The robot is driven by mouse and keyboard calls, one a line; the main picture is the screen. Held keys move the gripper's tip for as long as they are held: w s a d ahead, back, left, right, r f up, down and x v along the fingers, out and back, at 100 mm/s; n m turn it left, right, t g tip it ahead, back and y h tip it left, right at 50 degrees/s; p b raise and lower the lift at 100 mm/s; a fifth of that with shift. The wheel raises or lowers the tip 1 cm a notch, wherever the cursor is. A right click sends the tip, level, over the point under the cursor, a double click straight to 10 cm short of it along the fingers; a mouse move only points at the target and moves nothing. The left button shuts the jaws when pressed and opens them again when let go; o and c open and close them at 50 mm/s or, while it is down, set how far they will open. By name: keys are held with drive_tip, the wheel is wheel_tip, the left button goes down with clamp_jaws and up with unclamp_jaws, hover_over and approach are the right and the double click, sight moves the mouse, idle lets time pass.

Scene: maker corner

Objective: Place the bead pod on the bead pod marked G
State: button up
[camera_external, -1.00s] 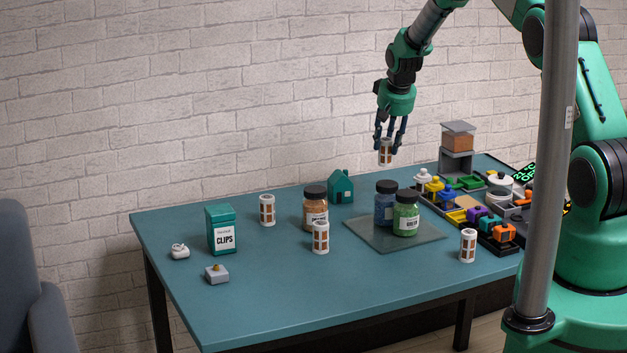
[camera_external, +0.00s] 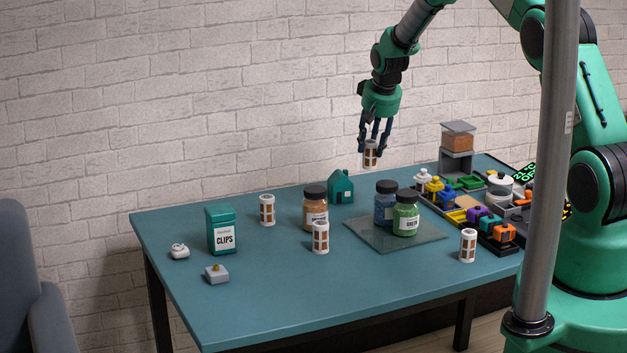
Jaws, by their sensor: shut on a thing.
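My gripper (camera_external: 373,146) is shut on a bead pod (camera_external: 370,155), a small white cylinder with brown windows. It holds the pod upright in the air, above the back of the table. Three similar bead pods stand upright on the table: one at the back left (camera_external: 267,210), one near the middle (camera_external: 320,237) and one at the right (camera_external: 468,245). No letter G can be read on any of them at this size.
An orange-filled jar (camera_external: 315,208) stands close behind the middle pod. Blue (camera_external: 385,203) and green (camera_external: 406,214) jars stand on a glass mat (camera_external: 362,236). A teal house (camera_external: 341,187), a clips box (camera_external: 222,231) and a crowded tray lie around. The table's front (camera_external: 300,300) is clear.

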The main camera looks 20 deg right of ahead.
drive_tip(key=s+a+n+b, duration=0.1)
drive_tip(key=s+a, duration=0.4)
drive_tip(key=a, duration=0.3)
drive_tip(key=s+a+r+b, duration=0.1)
drive_tip(key=s+a, duration=0.4)
drive_tip(key=a, duration=0.4)
drive_tip(key=s+a+r+n+y+b, duration=0.1)
drive_tip(key=s+a, duration=0.4)
drive_tip(key=a, duration=0.3)
drive_tip(key=shift+s+a+n+b, duration=0.3)
drive_tip(key=shift+a+b, duration=0.05)
drive_tip(key=shift+b, duration=0.05)
drive_tip(key=shift+w, duration=0.1)
drive_tip(key=b, duration=0.2)
hover_over(270, 197)
drive_tip(key=shift+w+d+f, duration=0.1)
drive_tip(key=shift+f, duration=0.55)
drive_tip(key=shift+f, duration=0.15)
drive_tip(key=shift+f+b, duration=0.55)
drive_tip(key=shift+f, duration=1.1)
